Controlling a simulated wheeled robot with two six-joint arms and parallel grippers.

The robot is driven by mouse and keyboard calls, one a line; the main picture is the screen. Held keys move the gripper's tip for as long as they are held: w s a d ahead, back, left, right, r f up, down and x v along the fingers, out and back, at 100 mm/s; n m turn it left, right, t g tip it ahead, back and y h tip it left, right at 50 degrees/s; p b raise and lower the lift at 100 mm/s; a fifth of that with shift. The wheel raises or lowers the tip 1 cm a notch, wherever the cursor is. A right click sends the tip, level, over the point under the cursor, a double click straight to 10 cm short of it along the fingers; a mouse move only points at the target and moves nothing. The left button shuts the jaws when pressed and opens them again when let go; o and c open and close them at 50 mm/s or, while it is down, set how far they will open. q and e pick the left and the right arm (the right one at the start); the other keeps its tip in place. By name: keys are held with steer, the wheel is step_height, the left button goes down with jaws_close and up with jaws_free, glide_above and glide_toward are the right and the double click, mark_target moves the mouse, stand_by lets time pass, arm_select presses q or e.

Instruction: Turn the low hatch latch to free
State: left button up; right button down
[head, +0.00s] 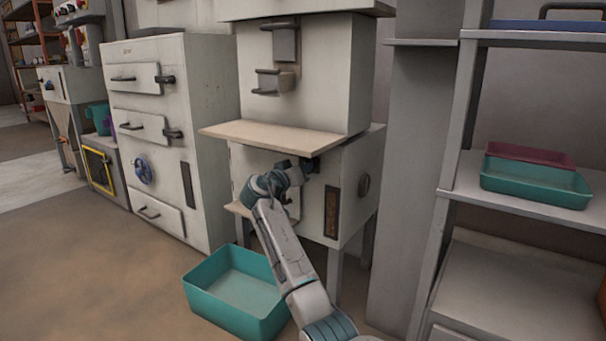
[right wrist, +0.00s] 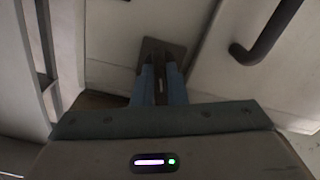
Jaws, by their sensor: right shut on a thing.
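The low hatch latch shows in the right wrist view as a dark plate (right wrist: 172,49) with a narrow dark lever between my fingertips. My right gripper (right wrist: 160,72) is shut on this lever, and its blue-grey fingers hide part of it. In the head view my right gripper (head: 306,166) reaches under the wooden ledge to the front of the pellet bagger (head: 350,185). There my wrist and the ledge hide most of the latch and hatch, so the lever's angle is hard to tell. My left gripper is not in view.
The wooden ledge (head: 272,138) overhangs my right wrist closely. A dark bar handle (right wrist: 268,35) is right of the fingers in the wrist view. A teal bin (head: 238,295) stands on the floor below. A shelf rack (head: 455,160) holding trays stands to the right.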

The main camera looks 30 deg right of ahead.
steer(key=shift+f+m+b, duration=0.15)
steer(key=shift+m+b, duration=0.75)
steer(key=shift+m, duration=1.2)
steer(key=c, duration=1.5)
jaws_free()
steer(key=shift+o, duration=0.2)
steer(key=shift+a, duration=0.1)
steer(key=p+v, duration=0.5)
steer(key=v, duration=0.5)
steer(key=shift+s+a, duration=0.2)
steer(key=shift+a, duration=0.1)
